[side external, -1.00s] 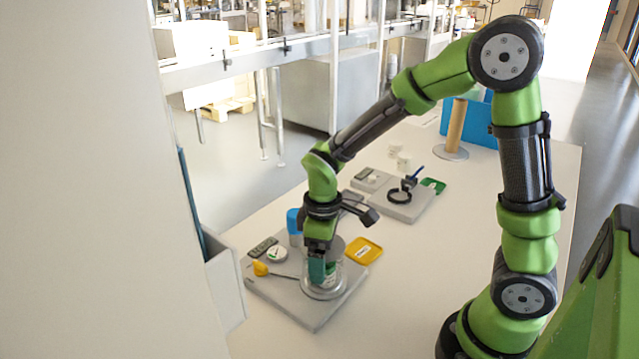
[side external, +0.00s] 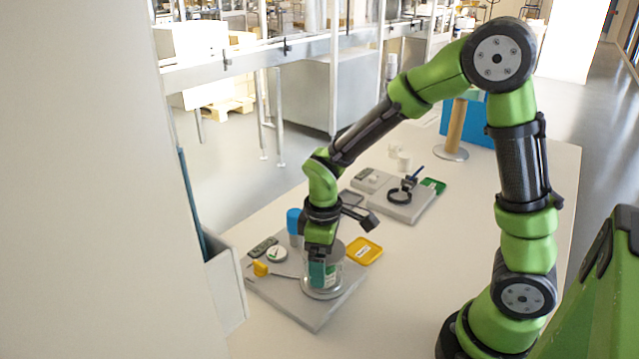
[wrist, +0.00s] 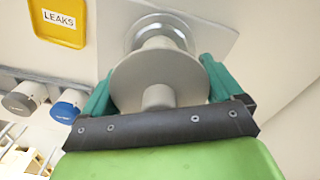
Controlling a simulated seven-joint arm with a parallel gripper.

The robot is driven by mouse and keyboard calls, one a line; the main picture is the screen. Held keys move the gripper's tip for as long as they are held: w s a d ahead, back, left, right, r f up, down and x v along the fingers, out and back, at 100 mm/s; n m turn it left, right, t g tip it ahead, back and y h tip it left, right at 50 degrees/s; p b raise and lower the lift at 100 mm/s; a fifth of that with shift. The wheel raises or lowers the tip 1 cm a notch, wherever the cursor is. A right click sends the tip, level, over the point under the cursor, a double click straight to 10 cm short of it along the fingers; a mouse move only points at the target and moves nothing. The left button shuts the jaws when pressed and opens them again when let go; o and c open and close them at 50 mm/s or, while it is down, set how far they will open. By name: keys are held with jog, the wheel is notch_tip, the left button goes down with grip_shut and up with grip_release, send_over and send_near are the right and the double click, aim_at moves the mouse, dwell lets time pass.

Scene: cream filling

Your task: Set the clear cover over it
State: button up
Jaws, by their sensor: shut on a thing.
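The clear cover (side external: 337,272) is a see-through cylinder on the grey board (side external: 318,318), over or on a pale round base (side external: 323,293). In the wrist view a grey disc with a centre knob (wrist: 158,97) lies between the green fingers, with a clear rim (wrist: 160,30) beyond it. My gripper (side external: 318,272) points down and is shut on the cover; it also shows in the wrist view (wrist: 160,82). The fingers and disc hide what is under the cover. I cannot tell whether the cover is fully seated.
A yellow tray marked LEAKS (side external: 363,250) lies beside the board. A second board (side external: 408,212) stands farther back.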

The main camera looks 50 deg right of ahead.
jog(key=shift+f, duration=0.55)
dwell(0.5)
jog(key=o, duration=0.8)
jog(key=shift+c, duration=0.2)
jog(key=shift+r, duration=5.5)
jog(key=shift+f+m, duration=0.2)
jog(key=shift+m, duration=0.2)
jog(key=s+m, duration=0.1)
jog(key=s+r+m+t, duration=0.1)
jog(key=s+r+m+t+y, duration=0.1)
jog(key=shift+s+a+r+m, duration=0.2)
jog(key=shift+a+m, duration=0.1)
jog(key=shift+m, duration=0.1)
jog(key=s+r+m+t+y, duration=0.1)
jog(key=s+r+m+t, duration=0.3)
jog(key=s+r+t, duration=0.1)
jog(key=shift+s+d+r, duration=0.45)
jog(key=shift+s+r, duration=0.1)
jog(key=shift+s, duration=0.05)
